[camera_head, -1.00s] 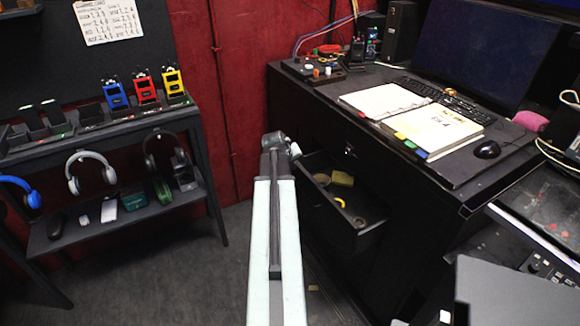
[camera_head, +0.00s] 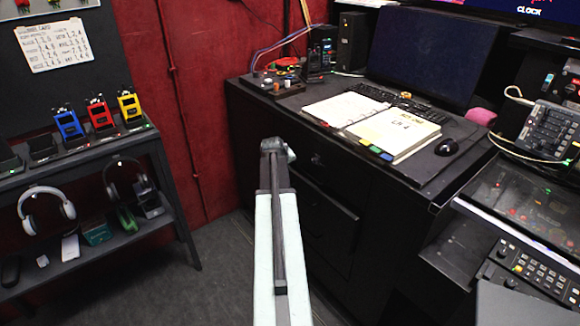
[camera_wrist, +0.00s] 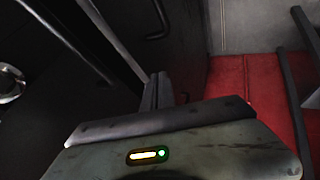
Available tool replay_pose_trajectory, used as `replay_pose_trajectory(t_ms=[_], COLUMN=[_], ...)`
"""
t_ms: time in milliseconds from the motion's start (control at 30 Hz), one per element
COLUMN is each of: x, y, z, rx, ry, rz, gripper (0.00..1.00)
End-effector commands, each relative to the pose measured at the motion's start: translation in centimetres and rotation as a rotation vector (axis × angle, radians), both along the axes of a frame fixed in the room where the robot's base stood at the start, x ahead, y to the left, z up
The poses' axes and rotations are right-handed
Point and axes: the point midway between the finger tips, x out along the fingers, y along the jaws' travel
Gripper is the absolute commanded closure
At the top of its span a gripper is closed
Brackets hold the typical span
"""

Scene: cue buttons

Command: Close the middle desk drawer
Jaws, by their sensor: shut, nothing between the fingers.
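The black desk (camera_head: 375,215) stands at the centre right of the head view. Its middle drawer (camera_head: 328,225) shows as a dark front with a slanting top edge, and no inside is visible. In the wrist view my gripper (camera_wrist: 158,92) is shut and empty, close to dark desk panels. I cannot tell whether the fingertips touch the drawer.
A shelf rack (camera_head: 100,220) with headphones and small devices stands at the left. The desktop holds an open binder (camera_head: 395,130), a keyboard and a mouse (camera_head: 447,147). A control console (camera_head: 530,265) is at the right. Grey floor is free between rack and desk.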

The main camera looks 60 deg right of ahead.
Motion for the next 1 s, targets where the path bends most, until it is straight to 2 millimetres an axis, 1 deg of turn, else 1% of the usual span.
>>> replay_pose_trajectory(t_ms=[267,367,467,500,533,600,700,800,900,1000], x=[0.3,0.6,0.9,1.1,1.0,0.6,0.2,-0.2,-0.4,-0.5], y=[0.6,1.6,3.2,4.1,4.6,5.6,7.2,8.6,9.4,9.7], z=[0.0,0.0,0.0,0.0,0.8,3.1,5.4,7.2,8.1,8.2], rx=[0.0,0.001,0.001,0.0,0.0,0.001,0.001,0.0,0.001,0.0], ry=[0.0,0.0,0.0,0.001,0.001,0.0,0.0,0.0,0.0,0.0], rz=[0.004,0.006,0.006,0.008,0.006,0.004,0.005,0.005,0.004,0.002], gripper=[1.0,1.0,1.0,1.0,1.0,1.0,1.0,1.0,1.0,1.0])
